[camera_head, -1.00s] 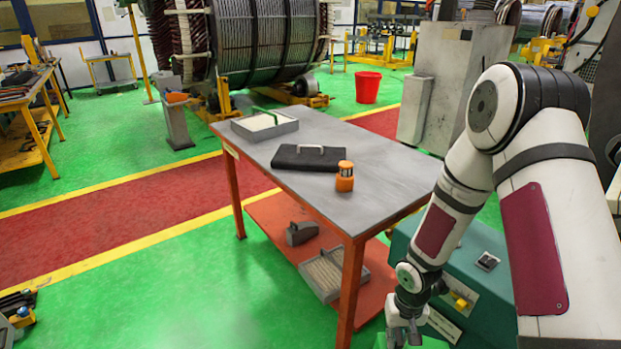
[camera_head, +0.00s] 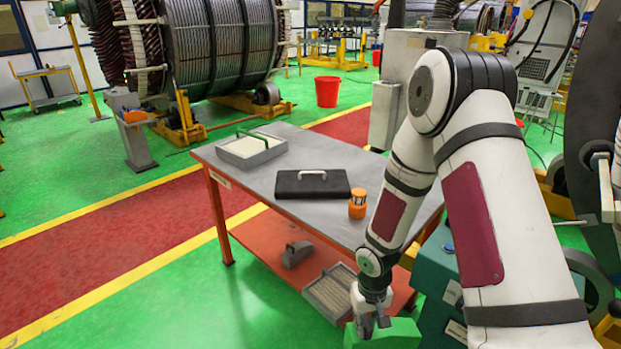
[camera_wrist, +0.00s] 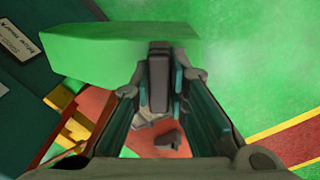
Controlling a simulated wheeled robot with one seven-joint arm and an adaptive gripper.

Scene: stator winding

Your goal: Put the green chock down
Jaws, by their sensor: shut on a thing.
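The green chock (camera_head: 388,334) hangs from my gripper (camera_head: 373,322) at the bottom of the head view, in front of the workbench's near right end. In the wrist view the green block (camera_wrist: 85,55) spans the upper left, with a dark grey handle (camera_wrist: 158,75) on it. My gripper (camera_wrist: 160,92) is shut on this handle between its two teal fingers. Green floor shows around the chock in the wrist view. I cannot tell its exact height above the floor. Its lower part is cut off in the head view.
The grey workbench (camera_head: 300,215) bears a tray (camera_head: 250,150), a black case (camera_head: 300,185) and an orange lantern (camera_head: 357,205). Its red lower shelf (camera_head: 262,236) holds a grey block and a box. A teal cabinet (camera_head: 440,262) stands close on the right. Green floor (camera_head: 190,295) is clear at front left.

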